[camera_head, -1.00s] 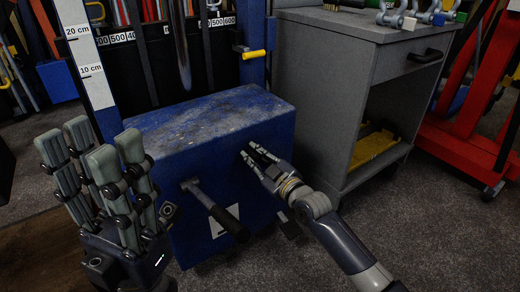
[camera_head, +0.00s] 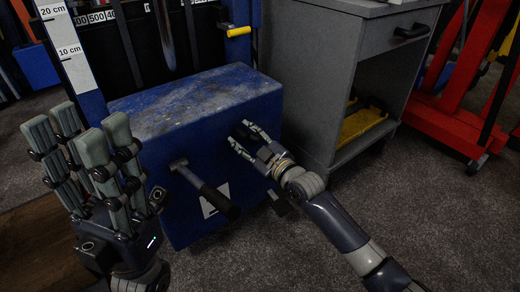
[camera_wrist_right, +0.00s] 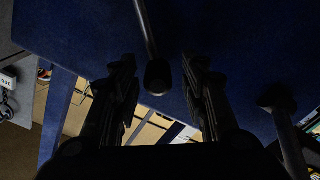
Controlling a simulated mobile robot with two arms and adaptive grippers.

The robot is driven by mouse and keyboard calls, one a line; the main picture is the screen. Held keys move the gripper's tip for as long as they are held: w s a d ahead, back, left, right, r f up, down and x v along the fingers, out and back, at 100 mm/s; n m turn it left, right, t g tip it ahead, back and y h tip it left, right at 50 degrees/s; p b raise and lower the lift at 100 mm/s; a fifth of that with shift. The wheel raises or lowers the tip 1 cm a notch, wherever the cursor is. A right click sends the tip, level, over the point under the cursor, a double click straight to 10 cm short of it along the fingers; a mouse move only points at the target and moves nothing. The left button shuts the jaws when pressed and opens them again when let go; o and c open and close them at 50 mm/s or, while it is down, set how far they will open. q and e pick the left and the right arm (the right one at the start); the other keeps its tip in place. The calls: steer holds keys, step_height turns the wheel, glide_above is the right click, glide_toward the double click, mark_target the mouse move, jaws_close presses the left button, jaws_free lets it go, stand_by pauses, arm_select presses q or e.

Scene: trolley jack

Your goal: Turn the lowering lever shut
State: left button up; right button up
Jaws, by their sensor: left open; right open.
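A blue steel box (camera_head: 195,110) stands on the floor. On its front face a metal lever with a black grip (camera_head: 218,200) slants down to the right. A second small dark lever (camera_head: 243,131) sits further right on that face, partly hidden by my right gripper (camera_head: 247,138). In the right wrist view a rod with a dark round end (camera_wrist_right: 157,76) stands between the open fingers of my right gripper (camera_wrist_right: 160,85), with gaps on both sides. Which lever is the lowering lever is not marked. My left gripper (camera_head: 85,150) is open and empty, fingers up, left of the box.
A grey cabinet (camera_head: 325,80) with an open lower shelf stands right of the box. A red wheeled frame (camera_head: 450,120) is further right. A white height scale (camera_head: 65,45) stands behind at the left. Carpet in front is free.

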steer(key=v, duration=1)
steer(key=shift+s+d, duration=0.15)
steer(key=shift+s, duration=0.1)
steer(key=shift+s+f, duration=0.1)
steer(key=shift+f, duration=0.05)
